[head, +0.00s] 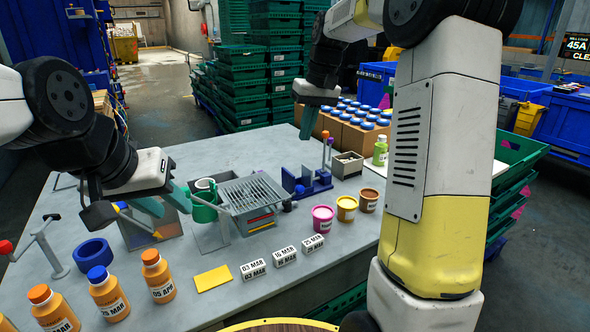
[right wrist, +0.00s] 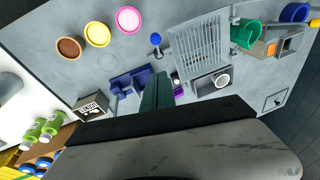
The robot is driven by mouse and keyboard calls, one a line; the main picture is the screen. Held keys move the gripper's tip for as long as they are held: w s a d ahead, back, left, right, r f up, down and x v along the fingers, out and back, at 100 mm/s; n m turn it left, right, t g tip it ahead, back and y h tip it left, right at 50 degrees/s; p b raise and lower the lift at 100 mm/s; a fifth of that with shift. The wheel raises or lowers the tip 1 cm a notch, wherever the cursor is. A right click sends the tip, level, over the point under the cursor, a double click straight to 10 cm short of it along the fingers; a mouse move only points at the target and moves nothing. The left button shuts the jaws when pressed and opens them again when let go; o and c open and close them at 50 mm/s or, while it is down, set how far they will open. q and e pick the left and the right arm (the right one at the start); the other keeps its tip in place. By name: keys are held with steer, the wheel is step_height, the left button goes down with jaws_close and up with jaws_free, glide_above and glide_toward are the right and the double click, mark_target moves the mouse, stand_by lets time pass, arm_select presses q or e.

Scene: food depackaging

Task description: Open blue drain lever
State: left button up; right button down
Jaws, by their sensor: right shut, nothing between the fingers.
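A small blue knob on a lever (head: 287,205) sits at the right side of the metal drain grate (head: 262,190). In the right wrist view, the blue knob (right wrist: 155,38) stands beside the slotted grate (right wrist: 197,45). My right gripper (head: 307,132) is shut and empty, pointing down above the back of the table, behind and clear of the knob. Its fingers (right wrist: 158,92) show over the blue fixture in the wrist view. My left gripper (head: 171,208) has its fingers apart beside the green cup (head: 204,212); contact with the cup cannot be told.
A blue fixture (head: 307,184) with upright levers stands right of the grate. Pink (head: 323,219), yellow (head: 346,209) and brown (head: 368,200) tubs stand at the right. Date blocks, a yellow card (head: 213,278) and orange bottles line the front. Blue-capped jars (head: 352,112) stand behind.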

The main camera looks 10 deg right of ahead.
steer(key=shift+s+d+f+x, duration=0.1)
steer(key=shift+s+x, duration=0.35)
steer(key=shift+x, duration=1.55)
steer(key=shift+s+d+f+x, duration=0.1)
steer(key=shift+s+x, duration=0.35)
steer(key=shift+x, duration=1.55)
steer(key=shift+s+d+f+x, duration=0.15)
steer(key=shift+s+x, duration=0.3)
steer(key=shift+x, duration=1.5)
steer(key=shift+r, duration=0.1)
steer(key=shift+s+d+f, duration=0.2)
steer(key=shift+s+f, duration=0.2)
steer(key=shift+s, duration=0.2)
steer(key=v, duration=0.8)
steer(key=s+r+m+t, duration=0.1)
steer(key=s+t, duration=0.1)
steer(key=s, duration=1)
steer(key=s+r+m+t, duration=0.1)
steer(key=s+r+t, duration=0.1)
steer(key=s, duration=1)
steer(key=shift+r+t, duration=0.35)
steer(key=shift+t, duration=0.05)
